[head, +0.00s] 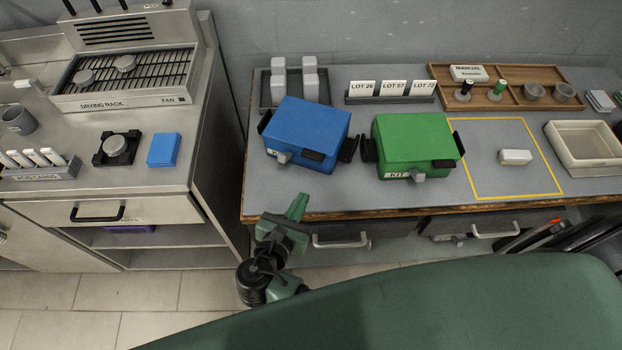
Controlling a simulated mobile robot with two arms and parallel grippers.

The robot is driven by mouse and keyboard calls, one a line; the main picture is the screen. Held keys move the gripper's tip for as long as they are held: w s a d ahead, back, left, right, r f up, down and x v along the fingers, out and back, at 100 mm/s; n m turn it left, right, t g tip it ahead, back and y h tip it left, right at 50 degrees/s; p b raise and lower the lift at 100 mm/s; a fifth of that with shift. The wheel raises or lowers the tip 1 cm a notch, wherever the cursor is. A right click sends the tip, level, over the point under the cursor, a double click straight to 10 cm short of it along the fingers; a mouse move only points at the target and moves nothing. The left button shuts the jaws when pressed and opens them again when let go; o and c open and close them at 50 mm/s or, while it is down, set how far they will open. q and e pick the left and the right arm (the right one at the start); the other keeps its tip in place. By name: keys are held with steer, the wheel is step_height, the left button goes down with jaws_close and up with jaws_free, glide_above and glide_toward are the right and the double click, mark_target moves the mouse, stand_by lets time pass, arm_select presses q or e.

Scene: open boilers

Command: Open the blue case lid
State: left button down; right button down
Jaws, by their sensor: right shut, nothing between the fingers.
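The blue case (308,122) stands on the grey workbench, turned slightly, with its lid down. It has a grey latch (283,157) and a black piece on its front, and black handles (348,148) at its sides. A white label on its front is mostly hidden by the latch. My right gripper (297,207) is at the bench's front edge, below and in front of the blue case. Its green fingers are shut and empty, apart from the case. My left gripper is not in view.
A closed green case (415,140) labelled KIT stands close to the right of the blue case. Behind are a grey tray (264,92) of blocks and a lot-card stand (390,98). The yellow-outlined area (490,180) holds one small white block. Drawer handles (340,241) stick out below the bench edge.

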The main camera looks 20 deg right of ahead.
steer(key=p+x, duration=0.1)
steer(key=x, duration=0.9)
steer(key=shift+r, duration=0.1)
step_height(320, 180, up, 3)
steer(key=shift+f+p, duration=0.2)
steer(key=shift+p, duration=0.8)
steer(key=shift+s+r+p, duration=0.15)
steer(key=shift+r+p, duration=0.15)
steer(key=shift+r, duration=0.35)
